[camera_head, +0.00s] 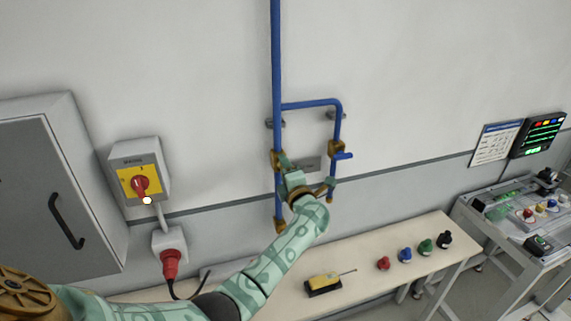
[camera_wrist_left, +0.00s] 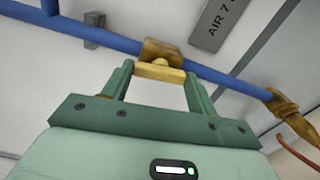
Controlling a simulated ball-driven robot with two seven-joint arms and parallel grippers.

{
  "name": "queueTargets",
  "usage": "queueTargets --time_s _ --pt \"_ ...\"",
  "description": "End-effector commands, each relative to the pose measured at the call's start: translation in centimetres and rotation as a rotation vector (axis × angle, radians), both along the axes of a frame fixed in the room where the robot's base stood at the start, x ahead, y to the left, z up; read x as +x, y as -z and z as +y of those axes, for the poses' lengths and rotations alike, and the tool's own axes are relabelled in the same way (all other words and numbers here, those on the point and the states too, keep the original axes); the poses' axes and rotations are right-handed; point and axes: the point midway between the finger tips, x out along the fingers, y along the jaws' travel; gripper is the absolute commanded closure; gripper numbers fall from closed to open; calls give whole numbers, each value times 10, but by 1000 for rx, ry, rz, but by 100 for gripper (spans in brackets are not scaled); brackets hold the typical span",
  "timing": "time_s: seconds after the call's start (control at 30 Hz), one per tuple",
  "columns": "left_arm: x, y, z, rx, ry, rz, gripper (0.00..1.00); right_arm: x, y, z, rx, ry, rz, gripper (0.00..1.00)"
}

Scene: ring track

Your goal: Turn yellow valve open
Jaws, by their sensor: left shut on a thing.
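The yellow valve handle (camera_wrist_left: 160,71) sits between the two fingertips of my left gripper (camera_wrist_left: 158,73) in the left wrist view. The gripper is shut on it. The handle appears roughly in line with the blue pipe there. Its brass valve body (camera_wrist_left: 163,50) is on the pipe just behind it. In the head view my left gripper (camera_head: 285,163) reaches the brass valve body (camera_head: 276,160) on the left vertical pipe, and the gripper hides the handle. My right gripper is not in view.
A second valve with a blue handle (camera_head: 344,156) is on the parallel pipe to the right. Below is a bench (camera_head: 385,285) with a yellow tool (camera_head: 323,281) and several coloured knobs. A red switch (camera_head: 140,186) and grey cabinet (camera_head: 50,190) are left.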

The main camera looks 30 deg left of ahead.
Motion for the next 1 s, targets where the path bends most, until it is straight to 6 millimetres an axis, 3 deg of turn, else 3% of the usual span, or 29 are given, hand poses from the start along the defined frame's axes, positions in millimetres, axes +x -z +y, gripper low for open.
queueTargets --time_s 0.3,0.83,0.87,0.9,0.93,1.0 --pt "0 1 -1 74 1 92 65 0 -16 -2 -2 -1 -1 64" --pt "0 3 -1 90 3 111 65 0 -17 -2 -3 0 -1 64" --pt "0 3 -1 90 3 111 39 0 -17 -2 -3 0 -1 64" --pt "0 3 -1 91 2 111 28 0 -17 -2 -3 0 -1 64" --pt "0 3 -1 91 2 111 20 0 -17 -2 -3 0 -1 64" --pt "0 2 -1 91 1 109 20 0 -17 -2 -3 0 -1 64"
